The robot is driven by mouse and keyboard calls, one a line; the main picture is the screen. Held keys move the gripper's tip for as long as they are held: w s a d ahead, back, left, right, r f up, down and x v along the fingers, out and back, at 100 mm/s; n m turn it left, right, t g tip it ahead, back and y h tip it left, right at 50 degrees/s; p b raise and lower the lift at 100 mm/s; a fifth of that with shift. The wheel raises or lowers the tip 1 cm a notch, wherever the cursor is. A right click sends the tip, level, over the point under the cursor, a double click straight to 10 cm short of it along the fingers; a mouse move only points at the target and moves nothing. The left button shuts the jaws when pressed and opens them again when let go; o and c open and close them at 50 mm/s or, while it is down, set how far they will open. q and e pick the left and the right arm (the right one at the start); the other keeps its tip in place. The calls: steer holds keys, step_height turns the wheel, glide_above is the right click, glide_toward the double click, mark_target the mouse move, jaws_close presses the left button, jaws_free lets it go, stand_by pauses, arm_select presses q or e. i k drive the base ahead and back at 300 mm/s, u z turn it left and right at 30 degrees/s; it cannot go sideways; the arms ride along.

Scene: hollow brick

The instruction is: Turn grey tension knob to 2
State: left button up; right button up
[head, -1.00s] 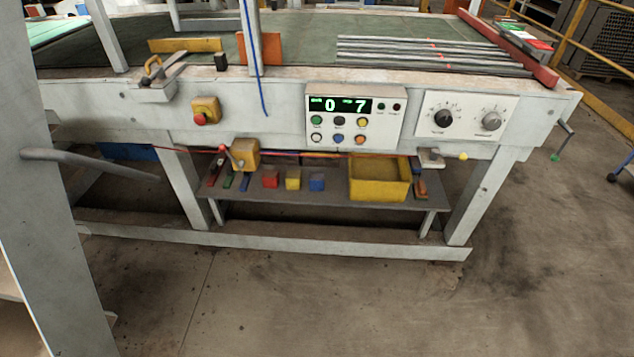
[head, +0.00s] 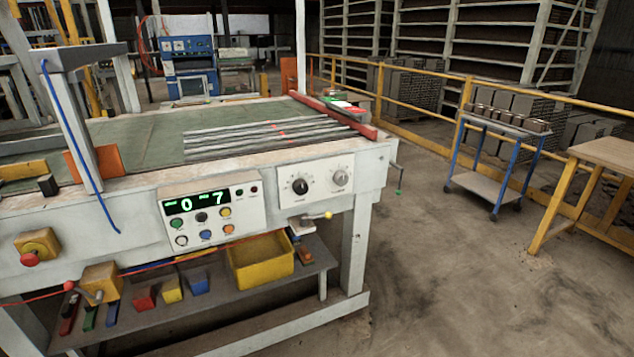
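The grey knob (head: 340,178) is the right one of two knobs on a white dial plate (head: 318,199) on the front of the machine, near its right end. A black knob (head: 300,186) sits to its left. The dial marks are too small to read, so I cannot tell the grey knob's setting. Neither of my grippers is in the head view.
A control box (head: 211,215) showing 0 and 7 is left of the dials. A blue-framed cart (head: 500,150) and a wooden table (head: 604,155) stand right. The floor between is clear.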

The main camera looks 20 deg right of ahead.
mark_target(339, 177)
steer(key=z, duration=0.5)
steer(key=k, duration=0.55)
steer(key=z, duration=1.5)
steer(key=i, duration=2.1)
steer(key=u, duration=0.75)
